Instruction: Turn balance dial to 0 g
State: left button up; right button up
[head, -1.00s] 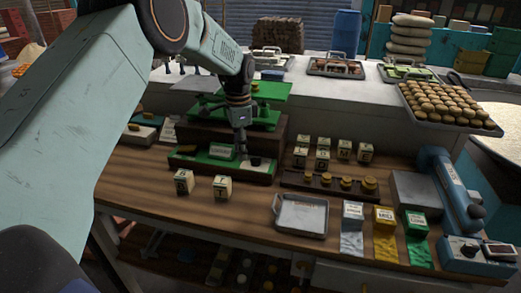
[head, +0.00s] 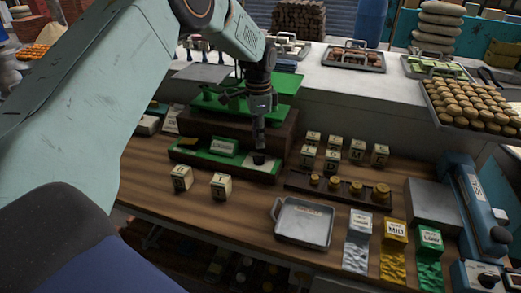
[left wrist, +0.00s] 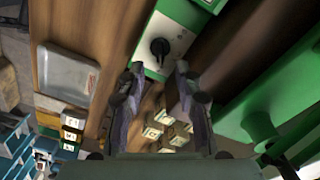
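The green balance (head: 215,110) stands on the wooden bench, with a low green base in front. The black balance dial (head: 259,159) sits on a pale panel at the right end of this base. The dial also shows in the left wrist view (left wrist: 160,47), its pointer mark too small to read. My left gripper (head: 259,145) points down just above the dial. In the left wrist view, its two fingers (left wrist: 158,70) are apart with nothing between them, and the dial appears just beyond the tips. My right gripper is not in view.
Several lettered cubes (head: 220,186) stand nearby, with more behind the row of brass weights (head: 349,188). A grey tray (head: 304,223) lies in front. Colored bins (head: 395,231) and a blue device (head: 478,205) are at the right.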

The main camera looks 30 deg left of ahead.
aim_at(259, 156)
pick_arm(q)
notch_tip(259, 156, down, 6)
jog(key=shift+w+d+r, duration=0.1)
jog(key=shift+d, duration=0.05)
jog(key=shift+s+f, duration=0.2)
jog(key=shift+f, duration=0.05)
jog(key=shift+w, duration=0.25)
jog(key=c, duration=0.4)
jog(key=shift+s, duration=0.1)
grip_shut()
